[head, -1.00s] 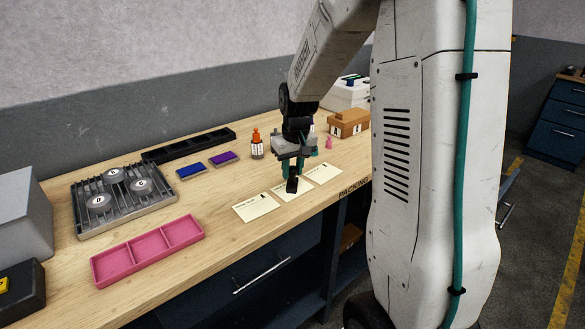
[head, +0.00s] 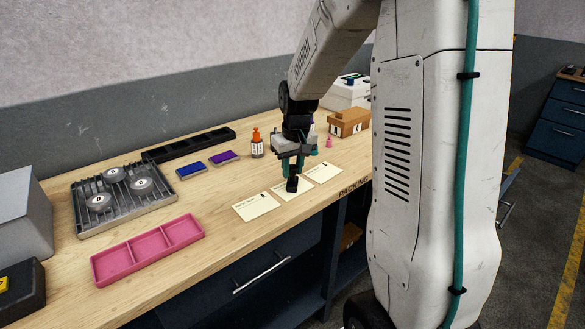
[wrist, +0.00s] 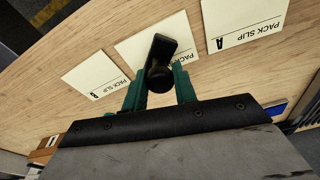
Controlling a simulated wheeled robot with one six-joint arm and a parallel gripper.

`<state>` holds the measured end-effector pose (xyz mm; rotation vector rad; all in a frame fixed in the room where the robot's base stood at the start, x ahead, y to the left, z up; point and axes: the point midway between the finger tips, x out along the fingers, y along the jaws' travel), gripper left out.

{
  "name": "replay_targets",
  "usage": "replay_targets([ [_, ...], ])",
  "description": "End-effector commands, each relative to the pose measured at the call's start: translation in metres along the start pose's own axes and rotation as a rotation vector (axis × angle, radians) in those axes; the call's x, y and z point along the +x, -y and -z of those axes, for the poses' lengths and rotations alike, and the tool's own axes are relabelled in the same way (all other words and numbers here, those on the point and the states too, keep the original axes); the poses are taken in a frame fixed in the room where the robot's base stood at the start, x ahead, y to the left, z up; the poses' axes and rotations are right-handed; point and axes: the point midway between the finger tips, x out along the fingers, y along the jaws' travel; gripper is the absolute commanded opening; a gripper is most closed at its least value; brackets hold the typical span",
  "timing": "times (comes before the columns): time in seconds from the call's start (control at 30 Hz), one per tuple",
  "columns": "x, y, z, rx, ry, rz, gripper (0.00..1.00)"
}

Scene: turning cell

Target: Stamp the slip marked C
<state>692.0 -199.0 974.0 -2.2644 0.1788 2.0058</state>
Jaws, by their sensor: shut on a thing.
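My gripper (head: 296,165) is shut on a black stamp (head: 292,184), which also shows between the green fingers in the wrist view (wrist: 161,62). The stamp is over the middle pack slip (head: 282,194); I cannot tell whether it touches the paper. In the wrist view the middle slip (wrist: 133,47) has its letter hidden behind the stamp and fingers. The slip on the right in the wrist view (wrist: 243,18) is marked A. The slip on the left there (wrist: 93,73) is marked B. No letter C is readable.
Blue (head: 191,171) and purple (head: 223,158) ink pads lie behind the slips. An orange-capped bottle (head: 257,146), a pink tray (head: 148,249), a metal fixture with round parts (head: 125,212) and a brown box (head: 349,124) stand on the bench. Bare wood surrounds the slips.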

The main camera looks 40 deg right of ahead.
Motion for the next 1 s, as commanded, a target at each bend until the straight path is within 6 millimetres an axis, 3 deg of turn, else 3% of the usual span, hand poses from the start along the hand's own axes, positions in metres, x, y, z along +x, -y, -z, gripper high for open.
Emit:
replay_targets([
  [0.7,-0.059,0.0,0.008,0.0,-0.005,-0.001,0.13],
  [1.0,-0.066,0.0,0.009,0.0,-0.004,-0.001,0.13],
])
